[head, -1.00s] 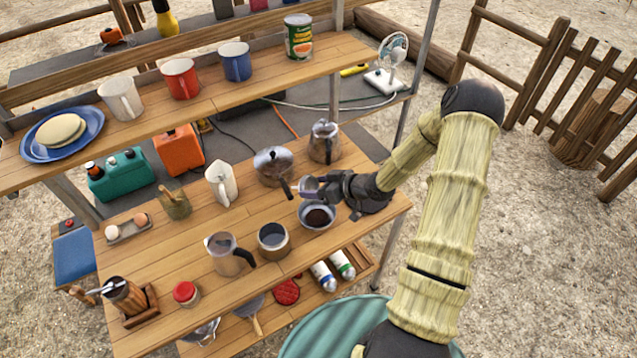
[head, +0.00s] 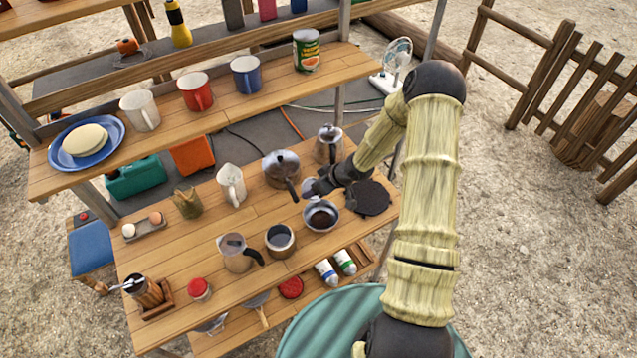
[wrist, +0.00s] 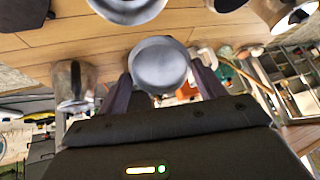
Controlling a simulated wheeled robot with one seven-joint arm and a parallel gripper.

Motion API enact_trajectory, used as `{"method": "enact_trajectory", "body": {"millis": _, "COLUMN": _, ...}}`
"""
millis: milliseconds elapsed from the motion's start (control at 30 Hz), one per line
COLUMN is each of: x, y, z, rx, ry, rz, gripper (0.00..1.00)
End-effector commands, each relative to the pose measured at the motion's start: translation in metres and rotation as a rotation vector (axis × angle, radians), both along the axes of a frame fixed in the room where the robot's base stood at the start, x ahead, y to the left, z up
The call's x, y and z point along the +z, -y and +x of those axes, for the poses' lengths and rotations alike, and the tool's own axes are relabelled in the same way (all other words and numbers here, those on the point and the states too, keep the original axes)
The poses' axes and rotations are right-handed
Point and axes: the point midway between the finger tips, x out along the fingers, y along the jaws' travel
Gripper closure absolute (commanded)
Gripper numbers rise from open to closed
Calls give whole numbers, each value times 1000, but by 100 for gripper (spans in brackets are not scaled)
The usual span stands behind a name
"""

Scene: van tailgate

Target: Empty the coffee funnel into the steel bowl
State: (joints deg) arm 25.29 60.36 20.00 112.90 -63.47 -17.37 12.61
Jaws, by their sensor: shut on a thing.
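My gripper (head: 314,187) is shut on the coffee funnel (wrist: 158,66), a small round silver-grey piece between the two fingers in the wrist view. In the head view the gripper is just behind the steel bowl (head: 334,220), and the small funnel is partly hidden by the dark fingers. The wrist view shows its round face as pale and smooth; I cannot tell whether any grounds are in it. The steel bowl stands upright on the wooden tabletop with dark brown grounds in its bottom.
A moka pot (head: 281,167) stands close left of my gripper and a steel kettle (head: 329,146) behind it. A black round plate (head: 370,198) lies right of the bowl. A steel cup (head: 280,241) and glass jug (head: 236,255) stand to the front left. A shelf (head: 215,112) overhangs behind.

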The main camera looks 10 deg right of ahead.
Motion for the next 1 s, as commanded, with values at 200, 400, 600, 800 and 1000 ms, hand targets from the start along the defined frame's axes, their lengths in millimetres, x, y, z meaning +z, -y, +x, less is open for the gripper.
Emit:
{"method": "enact_trajectory", "body": {"millis": 200, "x": 7, "y": -2, "z": 1, "rx": 1, "ry": -49, "rz": -54, "gripper": 53}}
{"method": "enact_trajectory", "body": {"millis": 400, "x": 10, "y": -4, "z": 3, "rx": 1, "ry": -89, "rz": -98, "gripper": 53}}
{"method": "enact_trajectory", "body": {"millis": 600, "x": 12, "y": -5, "z": 4, "rx": 0, "ry": -130, "rz": -143, "gripper": 53}}
{"method": "enact_trajectory", "body": {"millis": 800, "x": 15, "y": -6, "z": 5, "rx": 2, "ry": -169, "rz": -189, "gripper": 53}}
{"method": "enact_trajectory", "body": {"millis": 1000, "x": 17, "y": -7, "z": 6, "rx": 0, "ry": -211, "rz": -236, "gripper": 53}}
